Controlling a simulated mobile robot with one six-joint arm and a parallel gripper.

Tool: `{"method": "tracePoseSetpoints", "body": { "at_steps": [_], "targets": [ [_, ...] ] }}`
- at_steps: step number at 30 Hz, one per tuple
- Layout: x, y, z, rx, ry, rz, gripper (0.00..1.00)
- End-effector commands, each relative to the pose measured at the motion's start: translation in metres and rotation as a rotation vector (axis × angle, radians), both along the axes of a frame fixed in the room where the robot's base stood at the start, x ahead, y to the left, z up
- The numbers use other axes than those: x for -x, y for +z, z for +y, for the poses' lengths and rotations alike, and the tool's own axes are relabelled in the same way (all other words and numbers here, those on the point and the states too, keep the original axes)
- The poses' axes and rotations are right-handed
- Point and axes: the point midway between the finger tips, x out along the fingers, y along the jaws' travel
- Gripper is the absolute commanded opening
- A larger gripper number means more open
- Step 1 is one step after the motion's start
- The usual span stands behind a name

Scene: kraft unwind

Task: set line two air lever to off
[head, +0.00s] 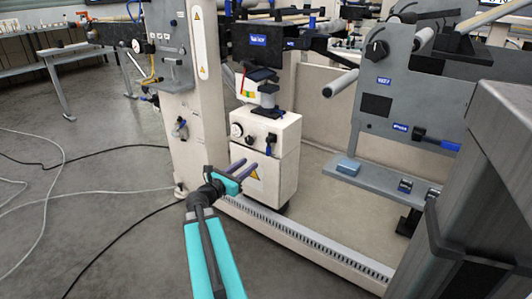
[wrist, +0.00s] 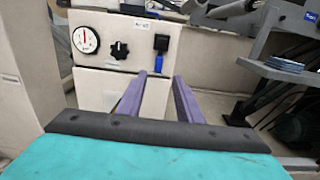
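A cream cabinet (head: 285,140) stands in the middle of the head view. Its front carries a round gauge (wrist: 86,39), a black knob (wrist: 119,50) and a blue lever (wrist: 161,63) under a dark square block. The lever (head: 268,149) points down. A small label (wrist: 144,28) above it is too small to read. Another blue-handled lever (head: 183,133) sits on the white column to the left. I cannot tell from the labels which line each serves. My gripper (wrist: 159,82) is open and empty, in front of the cabinet. Its purple fingers appear below and either side of the blue lever in the wrist view.
A grey machine frame (head: 420,90) with rollers stands at the right. A low shelf (head: 378,187) there holds a blue pad (head: 348,167). A cream floor rail (head: 300,240) runs before the cabinet. Cables (head: 100,152) lie on the open floor at left.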

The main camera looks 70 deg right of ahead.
Motion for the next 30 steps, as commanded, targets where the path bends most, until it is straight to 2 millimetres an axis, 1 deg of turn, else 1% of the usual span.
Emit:
{"method": "tracePoseSetpoints", "body": {
  "at_steps": [21, 27, 30],
  "targets": [
    [0.024, -0.002, -0.094, 0.001, -0.002, -0.001, 0.33],
    [0.029, -0.001, -0.113, 0.001, -0.001, -0.001, 0.33],
    [0.031, -0.001, -0.118, 0.001, -0.001, -0.001, 0.33]
  ]
}}
